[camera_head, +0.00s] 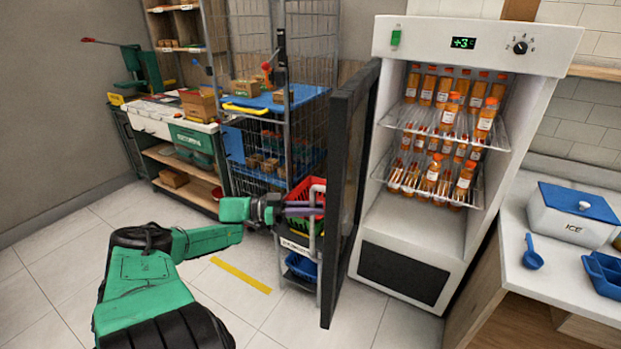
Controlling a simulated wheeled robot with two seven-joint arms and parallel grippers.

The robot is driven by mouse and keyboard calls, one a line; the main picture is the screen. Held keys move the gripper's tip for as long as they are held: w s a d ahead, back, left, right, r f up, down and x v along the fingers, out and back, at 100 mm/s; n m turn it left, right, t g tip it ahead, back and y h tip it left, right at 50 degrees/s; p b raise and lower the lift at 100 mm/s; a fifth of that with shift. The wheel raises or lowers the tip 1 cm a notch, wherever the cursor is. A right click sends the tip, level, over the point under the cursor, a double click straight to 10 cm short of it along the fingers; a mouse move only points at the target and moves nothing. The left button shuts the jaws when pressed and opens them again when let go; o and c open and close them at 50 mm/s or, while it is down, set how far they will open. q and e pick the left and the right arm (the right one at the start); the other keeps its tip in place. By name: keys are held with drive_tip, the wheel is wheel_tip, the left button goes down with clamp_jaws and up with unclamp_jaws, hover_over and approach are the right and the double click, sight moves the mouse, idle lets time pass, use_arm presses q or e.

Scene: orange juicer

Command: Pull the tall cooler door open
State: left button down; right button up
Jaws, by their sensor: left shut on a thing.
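The tall white cooler (424,226) stands right of centre, with several orange bottles (440,178) on its two wire shelves. Its dark-framed door (346,190) stands wide open, swung out to the left and seen nearly edge-on. A pale vertical handle (313,240) is on the door's left-facing side. My left gripper (302,209) reaches in from the left and is shut on the handle; its fingertips are partly hard to make out there. My right gripper is not in view.
A wire cart (270,105) with a blue shelf, a red basket (299,196) and a blue bin (301,267) stand just behind and beside the door. A counter with an ice box (570,222) and a blue scoop (533,256) is at right. Tiled floor at front left is clear.

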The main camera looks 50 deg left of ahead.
use_arm(q)
drive_tip(key=shift+d, duration=0.1)
drive_tip(key=c, duration=0.8)
unclamp_jaws()
drive_tip(key=b+v, duration=0.2)
drive_tip(key=v, duration=1.2)
drive_tip(key=shift+s, duration=0.2)
